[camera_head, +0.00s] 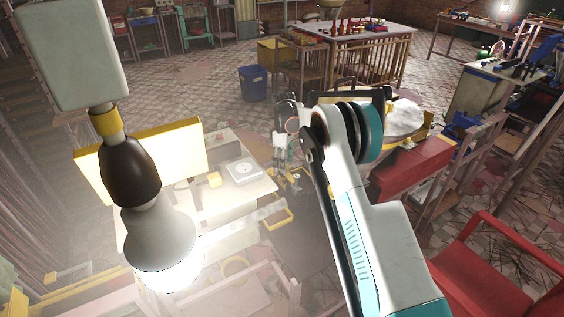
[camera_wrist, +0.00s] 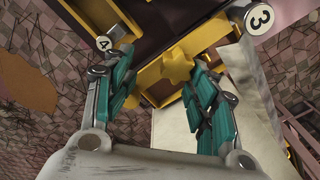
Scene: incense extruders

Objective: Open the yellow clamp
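In the wrist view a yellow star-shaped knob (camera_wrist: 177,66) sits on a yellow frame, which I take to be the yellow clamp (camera_wrist: 148,78). My gripper (camera_wrist: 160,74) has its two teal-padded fingers spread apart, one on each side of the knob. The knob is nearer the right finger. I cannot tell whether either finger touches the yellow part. In the head view my gripper (camera_head: 283,150) is small and partly behind my arm, above the machine. Whether the clamp is open or closed cannot be made out.
In the head view a bright lamp (camera_head: 160,235) hangs at the left front, before a pale bench (camera_head: 235,205). A red box (camera_head: 410,168) is right of my arm, with a red chair (camera_head: 500,265) at lower right. A blue bin (camera_head: 253,82) stands behind on open tiled floor.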

